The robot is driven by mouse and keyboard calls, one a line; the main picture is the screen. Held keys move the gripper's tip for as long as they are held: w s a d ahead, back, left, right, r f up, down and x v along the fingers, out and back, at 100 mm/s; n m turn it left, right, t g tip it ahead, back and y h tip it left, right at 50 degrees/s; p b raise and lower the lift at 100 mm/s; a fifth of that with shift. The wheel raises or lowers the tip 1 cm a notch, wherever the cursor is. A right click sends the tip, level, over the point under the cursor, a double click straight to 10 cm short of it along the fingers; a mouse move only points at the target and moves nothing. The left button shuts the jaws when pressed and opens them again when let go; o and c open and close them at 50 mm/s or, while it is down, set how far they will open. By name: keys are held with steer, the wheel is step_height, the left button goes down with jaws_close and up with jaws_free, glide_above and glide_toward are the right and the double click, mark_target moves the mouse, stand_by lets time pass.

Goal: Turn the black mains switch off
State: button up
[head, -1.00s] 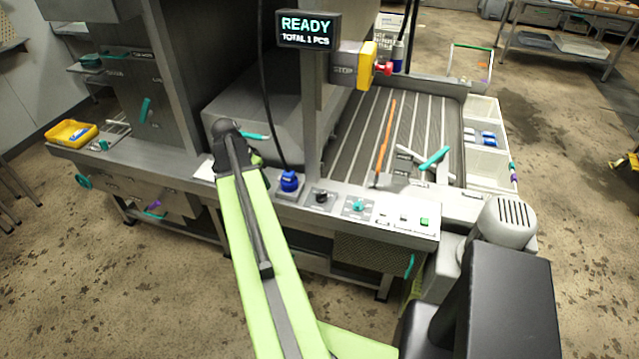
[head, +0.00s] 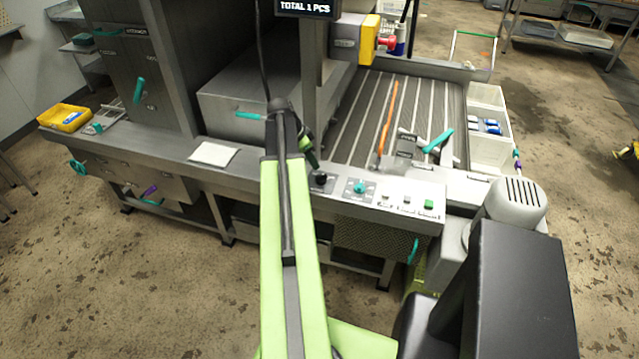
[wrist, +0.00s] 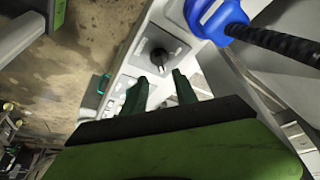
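The black mains switch (head: 320,179) is a round knob on a light plate on the machine's front ledge. In the wrist view the black switch (wrist: 160,56) lies just beyond my fingertips, with a small pointer on it. My gripper (wrist: 160,83) has its two dark green fingers apart with nothing between them. In the head view my gripper (head: 311,160) is partly behind my arm, just above the switch and apart from it, as far as I can tell.
A teal knob (head: 360,187) and a green button (head: 428,204) sit right of the switch. A post (head: 316,70) with a display stands behind my gripper.

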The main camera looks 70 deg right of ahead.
mark_target(321, 176)
steer(key=b+x, duration=0.6)
steer(key=x, duration=0.2)
steer(key=shift+a+f, duration=0.1)
steer(key=shift+s+f+b, duration=0.1)
steer(key=shift+f+b, duration=0.2)
steer(key=shift+r, duration=0.1)
jaws_close()
